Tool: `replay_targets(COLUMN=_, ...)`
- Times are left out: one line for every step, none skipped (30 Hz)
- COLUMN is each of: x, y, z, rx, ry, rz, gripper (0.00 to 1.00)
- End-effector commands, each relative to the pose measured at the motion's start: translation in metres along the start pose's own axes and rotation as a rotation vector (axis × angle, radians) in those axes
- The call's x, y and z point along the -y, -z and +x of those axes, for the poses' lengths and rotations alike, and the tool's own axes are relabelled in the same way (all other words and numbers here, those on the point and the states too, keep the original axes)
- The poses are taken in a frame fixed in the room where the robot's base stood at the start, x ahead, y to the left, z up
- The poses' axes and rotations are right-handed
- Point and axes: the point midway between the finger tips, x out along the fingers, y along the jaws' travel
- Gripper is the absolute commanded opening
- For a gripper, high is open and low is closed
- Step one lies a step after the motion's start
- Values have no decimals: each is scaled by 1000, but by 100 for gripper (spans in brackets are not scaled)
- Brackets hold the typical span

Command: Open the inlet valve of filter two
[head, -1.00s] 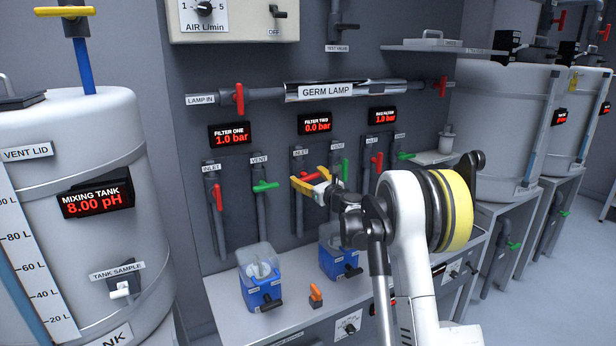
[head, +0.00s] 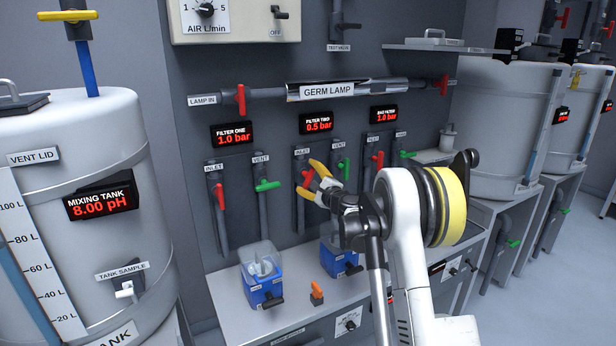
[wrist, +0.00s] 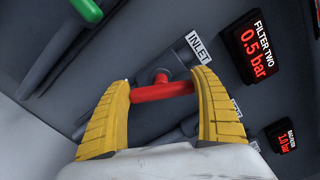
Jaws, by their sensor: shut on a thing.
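The red inlet valve handle of filter two (head: 307,178) is on the wall pipe under an INLET label. In the wrist view the red handle (wrist: 162,92) lies between the two yellow fingers, with its ends at them, slanted relative to its pipe. My gripper (head: 310,180) is shut on this handle; it also shows in the wrist view (wrist: 160,108). The fingers partly hide the handle in the head view. The filter two display (head: 317,123) reads 0.5 bar, also in the wrist view (wrist: 262,48).
The green vent handle of filter two (head: 342,168) is just right of my gripper. Filter one's red inlet handle (head: 219,197) hangs down its pipe; its display (head: 232,135) reads 1.0 bar.

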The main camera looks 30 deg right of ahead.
Motion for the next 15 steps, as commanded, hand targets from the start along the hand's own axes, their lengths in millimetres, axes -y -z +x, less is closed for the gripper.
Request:
replay_targets(x=-1, y=0, z=-1, rx=0, ry=-1, rz=-42, gripper=44)
replay_targets(x=-2, y=0, z=-1, rx=0, ry=-1, rz=-69, gripper=44)
replay_targets(x=-2, y=0, z=-1, rx=0, ry=-1, rz=-105, gripper=44)
replay_targets(x=-2, y=0, z=-1, rx=0, ry=-1, rz=-131, gripper=44)
replay_targets(x=-2, y=0, z=-1, rx=0, ry=-1, rz=-157, gripper=44)
replay_targets(x=-2, y=0, z=-1, rx=0, ry=-1, rz=-190, gripper=44)
replay_targets(x=-3, y=0, z=-1, rx=0, ry=-1, rz=-214, gripper=44)
replay_targets(x=-3, y=0, z=-1, rx=0, ry=-1, rz=-237, gripper=44)
replay_targets(x=-3, y=0, z=-1, rx=0, ry=-1, rz=-266, gripper=44)
replay_targets(x=-3, y=0, z=-1, rx=0, ry=-1, rz=-287, gripper=44)
replay_targets(x=-3, y=1, z=-1, rx=0, ry=-1, rz=-307, gripper=44)
replay_targets(x=-4, y=1, z=-1, rx=0, ry=-1, rz=-332, gripper=44)
replay_targets(x=-4, y=1, z=-1, rx=0, ry=-1, rz=-349, gripper=44)
replay_targets(x=-4, y=1, z=-1, rx=0, ry=-1, rz=-366, gripper=44)
replay_targets(x=-4, y=1, z=-1, rx=0, ry=-1, rz=-385, gripper=44)
